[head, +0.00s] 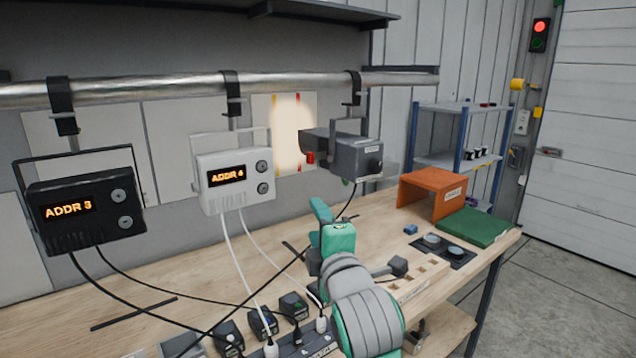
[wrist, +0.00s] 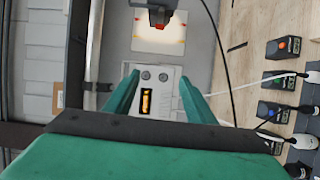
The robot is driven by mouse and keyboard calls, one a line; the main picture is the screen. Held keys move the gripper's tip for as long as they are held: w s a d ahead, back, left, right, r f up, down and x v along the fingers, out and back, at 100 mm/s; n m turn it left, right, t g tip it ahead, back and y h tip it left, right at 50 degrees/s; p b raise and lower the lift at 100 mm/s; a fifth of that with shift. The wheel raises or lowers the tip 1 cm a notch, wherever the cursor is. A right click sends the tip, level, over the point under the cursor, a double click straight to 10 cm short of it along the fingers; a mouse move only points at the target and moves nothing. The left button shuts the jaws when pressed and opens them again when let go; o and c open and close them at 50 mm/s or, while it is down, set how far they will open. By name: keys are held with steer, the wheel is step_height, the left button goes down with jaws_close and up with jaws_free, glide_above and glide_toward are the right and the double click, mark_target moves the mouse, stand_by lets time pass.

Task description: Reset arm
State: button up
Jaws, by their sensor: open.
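My arm rises over the wooden bench in the head view, with the teal gripper (head: 322,212) above the bench near its middle. In the wrist view my gripper (wrist: 158,92) has its two teal fingers spread apart with nothing between them touching. The white box reading "ADDR 4" (wrist: 150,90) shows beyond the fingers. It also hangs from the pipe in the head view (head: 235,178). The fingertips are partly hidden in the head view.
A black "ADDR 3" box (head: 82,209) and a grey lamp (head: 342,156) hang from the pipe (head: 180,88). A power strip (head: 300,350) with plugs and cables lies on the bench (head: 150,290). An orange box (head: 432,193) and green mat (head: 472,227) sit at right.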

step_height(320, 180, down, 20)
steer(key=s+a+m+h, duration=0.1)
steer(key=s+m, duration=0.1)
steer(key=m, duration=0.6)
steer(key=s+f+m+h, duration=0.1)
steer(key=s+f+m, duration=0.2)
steer(key=s+f, duration=0.4)
steer(key=s+f+m+h, duration=0.1)
steer(key=s+f+m, duration=0.35)
steer(key=f, duration=0.45)
steer(key=s+f+m+g+h, duration=0.1)
steer(key=s+f+m, duration=0.1)
steer(key=s+f, duration=0.45)
steer(key=s+f+m+h, duration=0.1)
steer(key=s+f, duration=0.2)
steer(key=s, duration=0.7)
steer(key=s+m+g, duration=0.1)
steer(key=s+m, duration=0.1)
steer(key=s, duration=1.4)
steer(key=shift+s+d+r+y, duration=0.25)
steer(key=shift+d+y, duration=0.05)
steer(key=shift+d, duration=0.15)
steer(key=c, duration=0.4)
steer(key=shift+w, duration=0.15)
steer(key=shift+c, duration=0.4)
